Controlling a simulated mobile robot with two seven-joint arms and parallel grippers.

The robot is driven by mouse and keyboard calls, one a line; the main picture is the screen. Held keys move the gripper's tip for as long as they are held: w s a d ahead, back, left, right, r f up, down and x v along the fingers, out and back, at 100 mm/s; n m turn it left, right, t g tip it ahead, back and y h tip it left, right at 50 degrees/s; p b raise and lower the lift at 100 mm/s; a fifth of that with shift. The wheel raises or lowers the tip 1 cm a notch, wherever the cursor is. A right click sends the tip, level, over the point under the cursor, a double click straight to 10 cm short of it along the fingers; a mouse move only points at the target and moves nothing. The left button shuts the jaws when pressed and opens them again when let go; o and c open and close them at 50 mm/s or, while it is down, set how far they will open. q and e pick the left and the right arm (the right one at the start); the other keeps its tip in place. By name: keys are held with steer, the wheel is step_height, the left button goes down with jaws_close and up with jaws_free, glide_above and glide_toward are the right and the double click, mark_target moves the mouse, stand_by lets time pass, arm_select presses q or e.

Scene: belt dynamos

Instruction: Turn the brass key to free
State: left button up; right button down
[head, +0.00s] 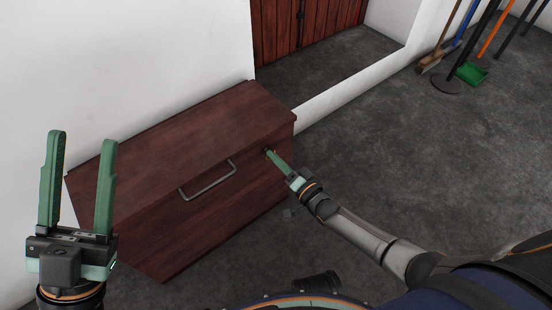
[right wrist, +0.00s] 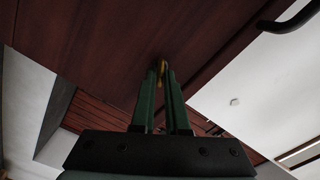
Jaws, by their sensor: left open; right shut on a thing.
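The brass key (right wrist: 161,69) is at the front of the dark red wooden chest (head: 190,140), near its right end. My right gripper (head: 269,153) is shut on the key. In the right wrist view its green fingers (right wrist: 162,85) close around the key, and only a small yellow part shows between and above the tips. Which way the key is turned cannot be told. My left gripper (head: 80,150) is open and empty, raised at the left in front of the chest, its fingers pointing up.
A grey bar handle (head: 208,181) is on the chest front, left of the key. A white wall stands behind the chest, with a red plank door (head: 300,30). Brooms and a green dustpan (head: 471,73) stand at the upper right.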

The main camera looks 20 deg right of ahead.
steer(key=shift+f+m+b, duration=0.15)
steer(key=shift+m+b, duration=0.65)
steer(key=shift+m, duration=2.5)
steer(key=c, duration=0.9)
jaws_free()
steer(key=p+v, duration=0.4)
steer(key=v, duration=0.8)
steer(key=shift+s+d, duration=0.15)
steer(key=shift+s, duration=0.1)
steer(key=shift+s, duration=0.1)
